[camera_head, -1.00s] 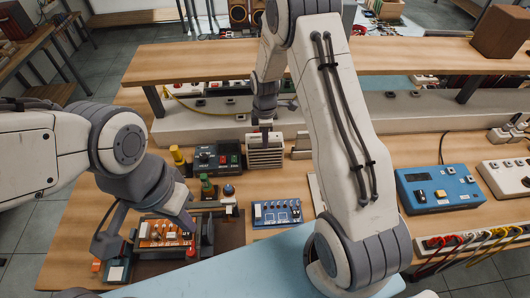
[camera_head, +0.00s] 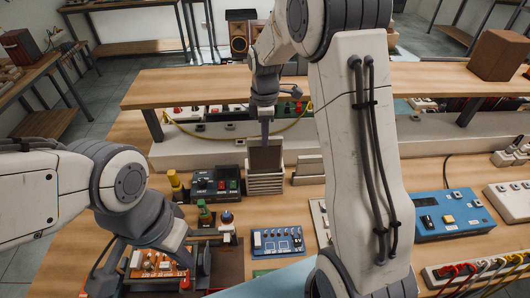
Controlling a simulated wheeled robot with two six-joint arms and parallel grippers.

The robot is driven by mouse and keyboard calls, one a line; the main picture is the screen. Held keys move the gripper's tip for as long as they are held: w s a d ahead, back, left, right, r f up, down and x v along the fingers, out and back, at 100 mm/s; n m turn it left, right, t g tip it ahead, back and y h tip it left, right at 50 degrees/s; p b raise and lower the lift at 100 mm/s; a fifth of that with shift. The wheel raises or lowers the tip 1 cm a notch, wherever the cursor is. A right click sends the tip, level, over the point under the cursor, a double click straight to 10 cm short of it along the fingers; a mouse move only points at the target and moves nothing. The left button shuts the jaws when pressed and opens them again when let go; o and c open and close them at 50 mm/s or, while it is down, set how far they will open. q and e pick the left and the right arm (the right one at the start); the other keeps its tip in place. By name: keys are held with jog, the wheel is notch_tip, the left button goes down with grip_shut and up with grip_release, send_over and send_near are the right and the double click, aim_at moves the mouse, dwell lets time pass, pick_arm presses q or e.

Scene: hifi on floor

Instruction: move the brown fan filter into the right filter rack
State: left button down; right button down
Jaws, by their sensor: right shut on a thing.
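The brown fan filter (camera_head: 265,158) is upright in my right gripper (camera_head: 265,137), which is shut on its top edge. It stands above a pale slatted rack (camera_head: 265,184); I cannot tell whether its lower edge is clear of the rack. To the right is another pale rack (camera_head: 308,168), lower in the picture's outline and partly hidden behind my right arm. My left gripper (camera_head: 150,262) is low at the left by an orange circuit board (camera_head: 158,262); its fingers are not clear to see.
A black control box (camera_head: 214,184) stands left of the slatted rack. A blue circuit board (camera_head: 277,241) lies in front. A blue instrument (camera_head: 445,210) is at the right. A raised wooden shelf (camera_head: 215,85) runs behind, with a yellow cable below it.

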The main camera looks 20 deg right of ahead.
notch_tip(320, 180, up, 5)
jog(key=shift+f+b, duration=0.2)
jog(key=shift+b, duration=0.15)
jog(key=shift+r, duration=0.75)
jog(key=shift+r+p, duration=0.5)
jog(key=shift+r, duration=0.15)
notch_tip(320, 180, up, 6)
jog(key=p, duration=0.5)
jog(key=shift+f+p, duration=0.15)
jog(key=shift+p, duration=0.15)
